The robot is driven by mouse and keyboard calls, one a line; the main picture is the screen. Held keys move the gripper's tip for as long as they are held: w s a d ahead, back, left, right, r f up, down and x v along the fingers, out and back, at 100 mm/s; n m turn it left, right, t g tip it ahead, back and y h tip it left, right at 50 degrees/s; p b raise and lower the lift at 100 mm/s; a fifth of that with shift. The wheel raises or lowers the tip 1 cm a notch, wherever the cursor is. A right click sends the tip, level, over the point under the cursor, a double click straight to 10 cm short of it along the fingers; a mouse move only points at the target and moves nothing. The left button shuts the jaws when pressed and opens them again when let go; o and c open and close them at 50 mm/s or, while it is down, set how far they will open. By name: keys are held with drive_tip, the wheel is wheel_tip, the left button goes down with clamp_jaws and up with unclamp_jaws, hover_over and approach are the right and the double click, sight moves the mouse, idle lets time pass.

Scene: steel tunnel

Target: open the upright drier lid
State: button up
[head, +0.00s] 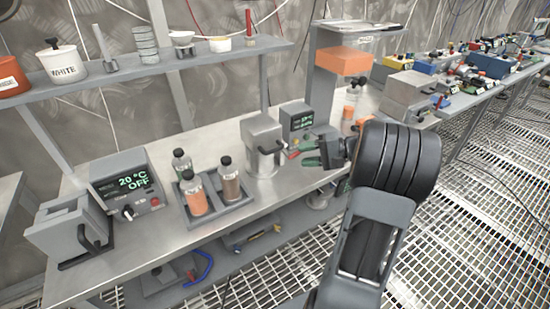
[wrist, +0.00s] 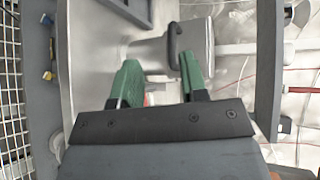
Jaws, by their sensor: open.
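The upright drier appears to be the grey metal box (head: 262,135) in the middle of the bench, with a black handle (head: 271,149) on its side facing my gripper. Its lid looks closed. In the wrist view the drier (wrist: 150,49) lies ahead of the fingers, and its black handle (wrist: 173,40) stands by the tip of the right finger. My gripper (head: 297,153) is open, with green fingers, just right of the drier in the head view. In the wrist view my gripper (wrist: 160,76) has nothing clearly between its fingers. I cannot tell whether a finger touches the handle.
A control box (head: 299,121) with a green display stands behind the drier. A tray (head: 233,205) of bottles sits left of it. A shelf (head: 160,66) runs above.

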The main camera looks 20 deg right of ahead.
sight(279, 150)
drive_tip(key=w+a, duration=0.2)
drive_tip(key=w, duration=0.1)
drive_tip(key=w+a+f+t, duration=0.1)
drive_tip(key=w+a, duration=0.1)
drive_tip(key=w+a+f+t, duration=0.1)
drive_tip(key=w+a, duration=0.1)
drive_tip(key=w, duration=0.1)
drive_tip(key=shift+w+a+f+m+y, duration=0.2)
drive_tip(key=shift+w+m+y, duration=0.1)
drive_tip(key=shift+w+m, duration=0.1)
drive_tip(key=shift+d, duration=0.1)
drive_tip(key=shift+c, duration=0.2)
clamp_jaws()
idle(0.3)
